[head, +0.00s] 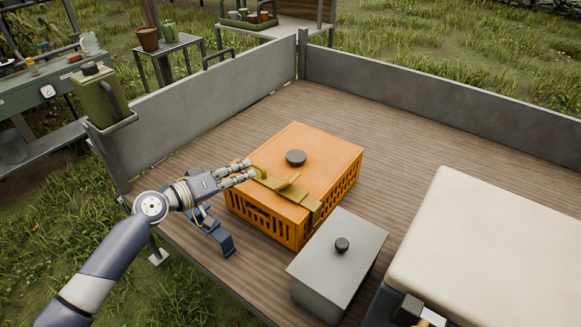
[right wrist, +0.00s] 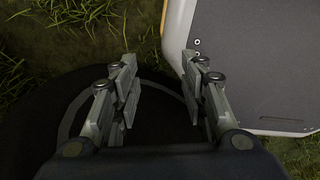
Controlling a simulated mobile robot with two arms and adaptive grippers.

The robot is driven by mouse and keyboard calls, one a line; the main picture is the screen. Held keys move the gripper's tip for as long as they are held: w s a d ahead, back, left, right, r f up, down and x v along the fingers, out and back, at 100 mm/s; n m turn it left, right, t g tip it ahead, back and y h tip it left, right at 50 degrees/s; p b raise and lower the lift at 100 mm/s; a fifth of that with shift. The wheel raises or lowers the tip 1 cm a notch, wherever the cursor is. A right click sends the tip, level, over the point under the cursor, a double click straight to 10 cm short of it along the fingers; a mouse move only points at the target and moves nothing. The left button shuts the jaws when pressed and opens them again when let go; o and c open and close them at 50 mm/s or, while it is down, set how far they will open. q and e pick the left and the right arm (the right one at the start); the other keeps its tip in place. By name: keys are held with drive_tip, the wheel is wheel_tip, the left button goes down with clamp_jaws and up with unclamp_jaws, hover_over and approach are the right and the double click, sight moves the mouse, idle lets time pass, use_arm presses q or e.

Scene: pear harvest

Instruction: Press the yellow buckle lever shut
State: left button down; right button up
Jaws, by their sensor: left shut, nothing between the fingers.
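An orange slatted crate (head: 273,226) with an orange lid (head: 325,153) sits on the wooden trailer bed. A yellow-olive strap (head: 307,203) runs across the lid near its front edge. The yellow buckle lever (head: 289,182) lies on the strap, its free end seeming to stick up at a slant. My left gripper (head: 252,168) is shut and empty at the left end of the strap, over the crate's left edge; I cannot tell whether it touches. My right gripper (right wrist: 159,64) is open and empty in the right wrist view, with dark ground and grass beyond it.
A grey lidded box (head: 335,265) stands in front of the crate. A large cream-topped case (head: 500,250) is at the right. A blue bracket-like piece (head: 218,238) lies left of the crate. Grey side walls (head: 430,95) edge the bed; the planks behind the crate are clear.

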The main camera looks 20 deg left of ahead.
use_arm(q)
drive_tip(key=p, duration=0.3)
hover_over(281, 184)
drive_tip(key=a, duration=0.1)
wheel_tip(281, 184, down, 3)
drive_tip(key=shift+r, duration=0.1)
drive_tip(key=shift+s+d+f, duration=0.2)
drive_tip(key=shift+d+f, duration=0.4)
drive_tip(key=shift+f, duration=0.05)
use_arm(e)
drive_tip(key=r, duration=0.1)
drive_tip(key=s+r, duration=0.1)
drive_tip(key=r, duration=0.1)
drive_tip(key=shift+s+a, duration=0.15)
drive_tip(key=shift+a, duration=0.15)
